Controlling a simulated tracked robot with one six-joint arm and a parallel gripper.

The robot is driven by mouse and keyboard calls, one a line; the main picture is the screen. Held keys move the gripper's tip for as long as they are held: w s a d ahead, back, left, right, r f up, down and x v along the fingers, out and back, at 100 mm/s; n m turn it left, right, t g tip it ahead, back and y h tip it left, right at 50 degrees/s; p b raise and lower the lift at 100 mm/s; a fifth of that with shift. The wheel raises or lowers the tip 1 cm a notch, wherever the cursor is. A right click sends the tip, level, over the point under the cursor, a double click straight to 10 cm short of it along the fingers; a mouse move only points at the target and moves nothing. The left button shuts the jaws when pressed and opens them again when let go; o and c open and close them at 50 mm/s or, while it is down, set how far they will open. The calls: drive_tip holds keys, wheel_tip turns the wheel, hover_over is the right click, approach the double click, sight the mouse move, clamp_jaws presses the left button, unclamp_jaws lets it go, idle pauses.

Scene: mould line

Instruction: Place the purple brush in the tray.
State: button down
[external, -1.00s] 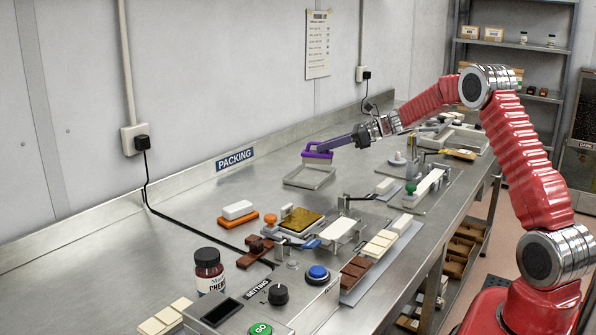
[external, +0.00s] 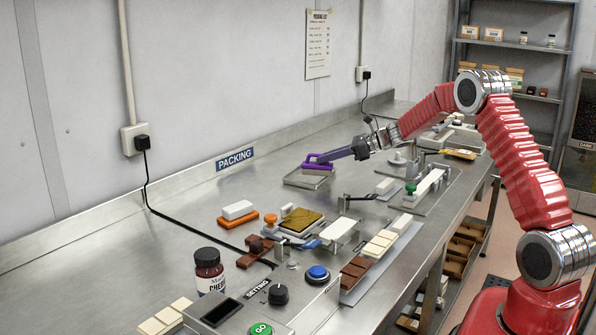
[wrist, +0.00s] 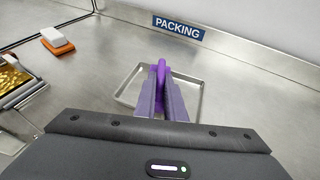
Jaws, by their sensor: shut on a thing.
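The purple brush (external: 318,159) is held in my gripper (external: 330,157), which is shut on it. The brush is over the shallow metal tray (external: 291,180) by the back of the bench. In the external view the brush's pale underside hangs low at the tray; whether it touches the tray floor I cannot tell. In the wrist view the purple brush (wrist: 161,68) shows between the fingers of my gripper (wrist: 162,85), inside the outline of the tray (wrist: 200,100). The fingers hide part of the brush and tray.
An orange brush with a white block (external: 238,211) lies to the left of the tray. A gold plate on a stand (external: 302,220) is in front. A green-knobbed fixture (external: 410,190) stands to the right. The bench left of the PACKING sign (external: 235,159) is mostly clear.

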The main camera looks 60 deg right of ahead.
drive_tip(key=shift+f, duration=0.2)
drive_tip(key=c, duration=1.8)
unclamp_jaws()
drive_tip(key=shift+c, duration=0.2)
drive_tip(key=shift+r, duration=0.15)
drive_tip(key=shift+r, duration=0.2)
drive_tip(key=v, duration=1.2)
